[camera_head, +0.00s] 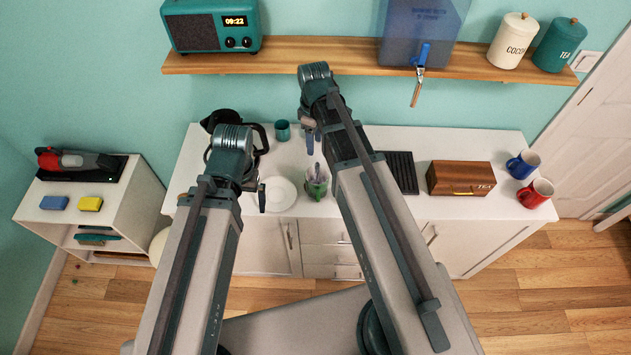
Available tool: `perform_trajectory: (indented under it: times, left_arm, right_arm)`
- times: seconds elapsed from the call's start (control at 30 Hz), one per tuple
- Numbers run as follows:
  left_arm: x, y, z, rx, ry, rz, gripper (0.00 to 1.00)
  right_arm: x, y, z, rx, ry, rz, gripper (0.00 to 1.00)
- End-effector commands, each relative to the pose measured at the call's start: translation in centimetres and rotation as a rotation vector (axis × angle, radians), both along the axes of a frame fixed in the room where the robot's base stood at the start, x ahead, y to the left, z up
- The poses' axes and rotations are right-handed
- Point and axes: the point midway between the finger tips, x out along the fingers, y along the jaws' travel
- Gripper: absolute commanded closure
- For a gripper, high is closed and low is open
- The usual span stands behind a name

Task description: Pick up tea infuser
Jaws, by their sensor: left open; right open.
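I cannot pick out the tea infuser for certain. A green cup (316,187) with utensils standing in it is on the white counter (350,143); one of these may be the infuser, but they are too small to tell. My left gripper (262,197) is open and empty above the counter, near the white plate (281,194) and left of the cup; my wrist hides part of it. My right gripper (309,139) is open and empty, higher in the picture than the cup. Its fingers are partly hidden by my arm.
A black kettle (222,117) stands behind my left wrist, with a teal cup (282,130) beside it. To the right are a black rack (402,173), a wooden tea box (459,178), a blue mug (521,165) and a red mug (534,194). A wooden shelf (320,52) hangs above.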

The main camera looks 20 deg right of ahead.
Motion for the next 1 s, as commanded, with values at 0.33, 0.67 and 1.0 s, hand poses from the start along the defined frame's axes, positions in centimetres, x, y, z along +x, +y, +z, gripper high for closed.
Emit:
perform_trajectory:
  times: [0.33, 0.67, 1.0]
  left_arm:
    - [0.0, 0.0, -4.9, 0.002, 0.000, -0.008, 0.00]
    - [0.0, 0.0, -8.3, 0.002, 0.001, -0.015, 0.00]
    - [0.0, 0.0, -9.1, 0.002, 0.001, -0.014, 0.00]
  right_arm:
    - [0.0, 0.0, -4.9, 0.000, 0.000, -0.001, 0.46]
    - [-0.1, -0.1, -8.3, 0.000, 0.000, -0.001, 0.46]
    - [-0.2, -0.2, -9.1, 0.000, 0.000, -0.001, 0.46]
